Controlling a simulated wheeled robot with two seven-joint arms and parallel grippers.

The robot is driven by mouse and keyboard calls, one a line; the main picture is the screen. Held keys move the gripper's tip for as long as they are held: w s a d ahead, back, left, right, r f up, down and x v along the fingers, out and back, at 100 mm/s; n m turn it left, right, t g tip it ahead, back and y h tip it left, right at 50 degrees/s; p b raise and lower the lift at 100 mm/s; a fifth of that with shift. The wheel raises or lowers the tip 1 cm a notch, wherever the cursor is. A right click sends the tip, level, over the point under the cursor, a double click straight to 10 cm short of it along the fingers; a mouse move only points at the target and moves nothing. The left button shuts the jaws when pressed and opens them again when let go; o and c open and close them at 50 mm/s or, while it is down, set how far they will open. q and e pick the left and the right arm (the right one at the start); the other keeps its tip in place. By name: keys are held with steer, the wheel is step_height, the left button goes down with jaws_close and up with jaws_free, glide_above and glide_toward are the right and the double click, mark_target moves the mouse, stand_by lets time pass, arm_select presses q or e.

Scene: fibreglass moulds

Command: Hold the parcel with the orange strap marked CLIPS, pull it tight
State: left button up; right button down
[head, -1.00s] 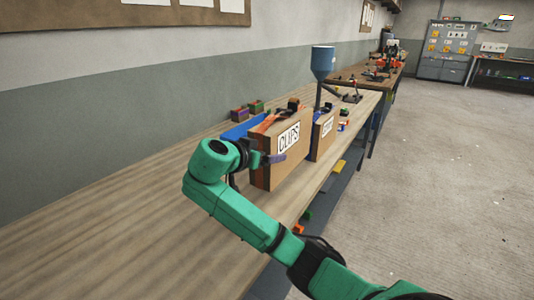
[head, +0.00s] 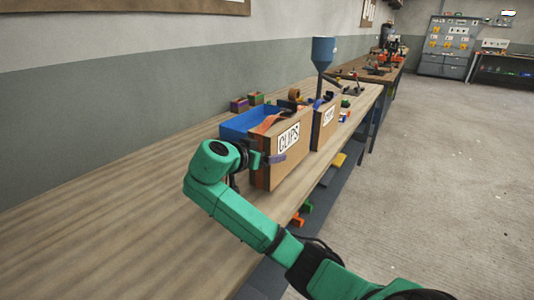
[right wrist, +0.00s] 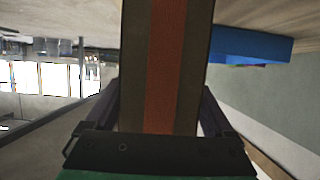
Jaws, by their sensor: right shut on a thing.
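The parcel marked CLIPS (head: 294,153) is a brown box standing upright on the bench, its white label facing the aisle. The orange strap (head: 266,124) shows at its top left edge. In the right wrist view the strap (right wrist: 165,65) runs as a band along the middle of the parcel's narrow side. My right gripper (head: 262,158), on the green arm, is shut on the parcel, with a finger on its labelled face. In the right wrist view its fingers lie on both sides of the parcel. Whether the strap is taut is unclear. My left gripper is out of view.
A blue bin (head: 238,128) stands behind the parcel, and a second labelled parcel (head: 327,127) stands just right of it. A blue funnel (head: 323,50) rises farther along. The wooden bench (head: 110,207) is bare at left. Small coloured pieces lie below the bench edge.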

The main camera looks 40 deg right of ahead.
steer(key=shift+f+b, duration=1.65)
steer(key=shift+f, duration=0.5)
steer(key=shift+s+a+f, duration=0.1)
steer(key=shift+f, duration=0.15)
jaws_free()
steer(key=shift+a+r, duration=0.1)
steer(key=shift+r, duration=0.05)
steer(key=v, duration=1.1)
steer(key=shift+a, duration=0.35)
